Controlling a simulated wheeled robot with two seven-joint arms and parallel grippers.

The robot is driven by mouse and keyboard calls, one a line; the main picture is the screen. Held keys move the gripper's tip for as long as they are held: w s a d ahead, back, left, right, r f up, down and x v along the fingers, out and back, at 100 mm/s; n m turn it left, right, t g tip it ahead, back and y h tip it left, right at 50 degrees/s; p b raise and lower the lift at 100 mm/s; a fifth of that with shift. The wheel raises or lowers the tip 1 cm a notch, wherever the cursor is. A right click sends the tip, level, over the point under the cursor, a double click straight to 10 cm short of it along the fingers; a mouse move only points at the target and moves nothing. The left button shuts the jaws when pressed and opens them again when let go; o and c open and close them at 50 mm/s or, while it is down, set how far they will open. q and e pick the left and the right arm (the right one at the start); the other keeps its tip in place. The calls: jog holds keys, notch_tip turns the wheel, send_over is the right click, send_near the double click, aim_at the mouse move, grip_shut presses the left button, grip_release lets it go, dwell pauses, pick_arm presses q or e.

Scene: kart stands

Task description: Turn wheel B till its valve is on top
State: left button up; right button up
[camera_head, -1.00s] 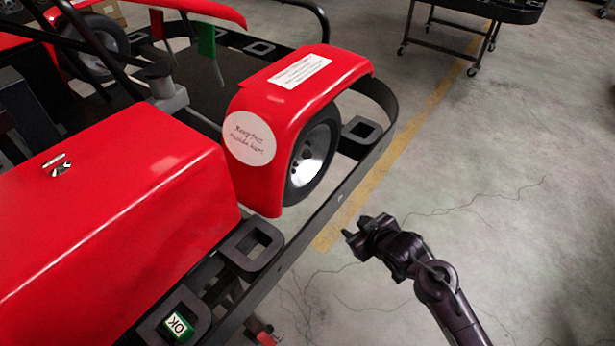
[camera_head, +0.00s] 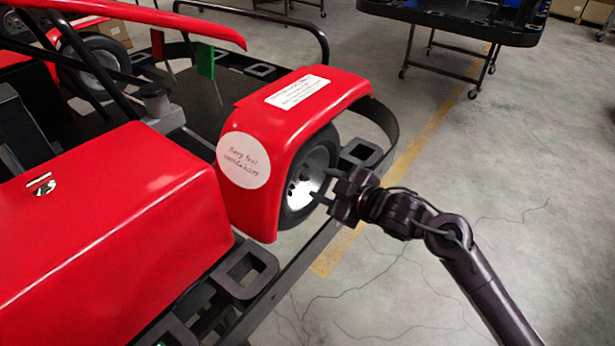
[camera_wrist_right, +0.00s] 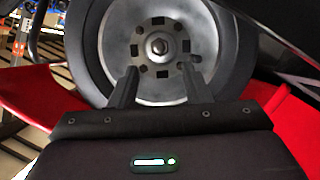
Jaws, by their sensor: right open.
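A black kart wheel (camera_head: 309,178) with a silver rim sits under a red fender (camera_head: 270,130). I cannot read a letter on it. In the right wrist view the wheel (camera_wrist_right: 232,62) faces me, with a central hub nut and several dark slots around it. A small dark stub at the rim's lower right, near the right finger, may be the valve; I cannot be sure. My right gripper (camera_head: 325,192) is open beside the wheel. In the wrist view its two fingers (camera_wrist_right: 158,88) point at the rim's lower part, with nothing held. My left gripper is out of view.
A dark side rail (camera_head: 318,245) runs along the kart below the wheel, and a curved bumper (camera_head: 384,122) rounds the fender. A dark wheeled table (camera_head: 450,22) stands at the back. The floor at right is clear.

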aim_at(305, 177)
jog(key=x, duration=0.6)
jog(key=shift+w+a+f, duration=0.2)
jog(key=shift+w, duration=0.05)
